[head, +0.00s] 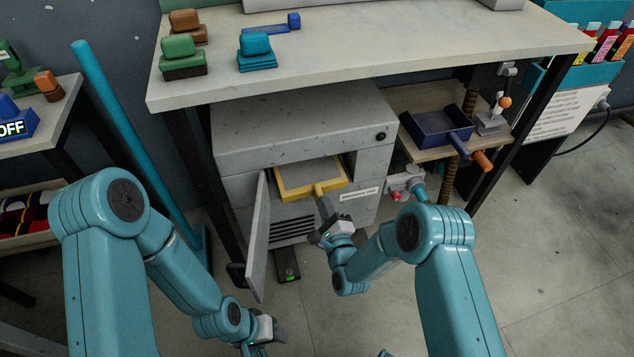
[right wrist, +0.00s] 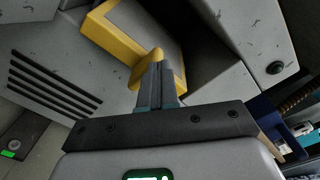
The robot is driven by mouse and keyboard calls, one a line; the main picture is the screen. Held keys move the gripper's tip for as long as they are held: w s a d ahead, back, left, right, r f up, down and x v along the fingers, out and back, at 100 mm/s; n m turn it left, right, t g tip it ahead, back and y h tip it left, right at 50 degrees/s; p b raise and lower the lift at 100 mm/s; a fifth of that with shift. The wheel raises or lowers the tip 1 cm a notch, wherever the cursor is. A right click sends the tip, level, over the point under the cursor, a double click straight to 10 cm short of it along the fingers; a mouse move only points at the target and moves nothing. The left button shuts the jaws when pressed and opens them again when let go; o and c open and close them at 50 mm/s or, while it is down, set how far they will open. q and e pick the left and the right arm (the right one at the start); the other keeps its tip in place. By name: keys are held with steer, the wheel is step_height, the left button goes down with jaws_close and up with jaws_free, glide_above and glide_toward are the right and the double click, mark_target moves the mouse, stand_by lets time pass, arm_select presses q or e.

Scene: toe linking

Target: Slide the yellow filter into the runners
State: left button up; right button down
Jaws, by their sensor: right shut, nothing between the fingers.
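The yellow filter (head: 305,192) is a flat yellow frame with a grey panel. It lies in the open slot of the grey cabinet (head: 290,135), its front edge and yellow tab facing me. The runners are hidden. My right gripper (head: 326,208) is shut and empty, its fingertips at the end of the tab. In the right wrist view, the shut fingers (right wrist: 158,80) point at the yellow tab (right wrist: 146,68) and seem to touch it. The filter's frame (right wrist: 120,45) shows behind. My left gripper (head: 265,328) is low at the bottom, away from the cabinet; its fingers are unclear.
The cabinet door (head: 258,240) stands open left of the slot. A workbench (head: 350,50) overhangs the cabinet, with brushes and blocks on top. A side shelf (head: 435,105) at the right holds a blue tray (head: 437,128). The floor in front is mostly clear.

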mark_target(321, 192)
arm_select(q)
steer(key=shift+w+a+f+b, duration=0.15)
steer(key=shift+f+b, duration=0.5)
steer(key=shift+b, duration=0.05)
steer(key=shift+w+a+f+b, duration=0.1)
steer(key=shift+f+b, duration=0.55)
arm_select(e)
steer(key=shift+x, duration=2)
arm_select(q)
steer(key=shift+w+a+f+t+b, duration=0.1)
steer(key=shift+w+f+b, duration=0.05)
steer(key=shift+f+b, duration=0.5)
steer(key=shift+w+a+f+t+b, duration=0.1)
steer(key=shift+w+a+f+b, duration=0.1)
steer(key=shift+f+b, duration=0.4)
steer(key=shift+w+a+f+t+b, duration=0.1)
steer(key=shift+w+f+b, duration=0.05)
steer(key=shift+f+b, duration=0.5)
arm_select(e)
steer(key=shift+x, duration=2.15)
arm_select(q)
steer(key=shift+r, duration=0.2)
